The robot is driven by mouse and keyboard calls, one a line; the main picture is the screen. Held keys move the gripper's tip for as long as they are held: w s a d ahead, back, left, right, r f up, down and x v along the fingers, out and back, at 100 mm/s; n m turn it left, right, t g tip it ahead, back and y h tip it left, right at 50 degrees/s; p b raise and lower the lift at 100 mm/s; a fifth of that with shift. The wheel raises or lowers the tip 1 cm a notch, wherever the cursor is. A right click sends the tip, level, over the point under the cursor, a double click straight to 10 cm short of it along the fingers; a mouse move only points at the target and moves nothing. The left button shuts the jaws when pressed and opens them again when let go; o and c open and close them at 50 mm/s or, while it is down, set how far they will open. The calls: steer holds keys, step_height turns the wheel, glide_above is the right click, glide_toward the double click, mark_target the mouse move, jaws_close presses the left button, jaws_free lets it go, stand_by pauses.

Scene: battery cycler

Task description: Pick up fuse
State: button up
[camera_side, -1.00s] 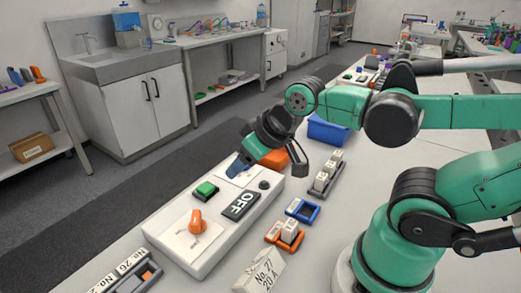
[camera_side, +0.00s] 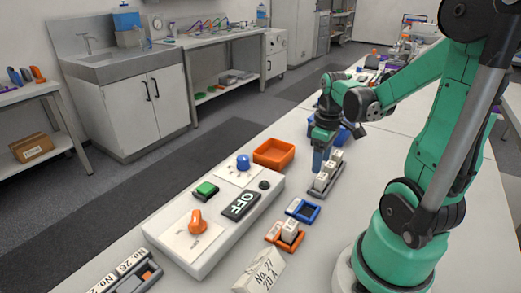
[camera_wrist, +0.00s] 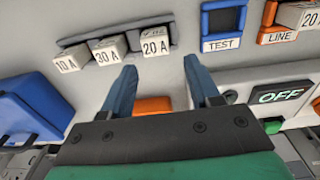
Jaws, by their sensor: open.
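Three white fuses stand in a grey rack (camera_side: 312,194). In the wrist view they read 10 A (camera_wrist: 67,64), 30 A (camera_wrist: 109,51) and 20 A (camera_wrist: 155,43). A card (camera_side: 264,273) reads No. 27, 20 A. My gripper (camera_wrist: 161,64) is open with nothing between its blue fingers. The 20 A fuse lies just beyond the fingertips, within the gap between them in the wrist view. In the side view my gripper (camera_side: 319,168) hangs over the rack, beside the fuses. The exact height gap cannot be told.
A blue TEST holder (camera_side: 312,216) looks empty. An orange LINE holder (camera_side: 271,239) holds a 20 A fuse (camera_side: 290,230). A white control box (camera_side: 208,254) carries an OFF display, green button, orange knob and blue knob (camera_side: 243,162). An orange bin (camera_side: 262,161) and a blue bin stand behind.

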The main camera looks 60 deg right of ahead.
mark_target(322, 176)
steer(key=shift+s+d+f, duration=0.2)
steer(key=shift+s+d, duration=0.05)
steer(key=shift+s, duration=0.05)
steer(key=shift+f, duration=2.75)
jaws_close()
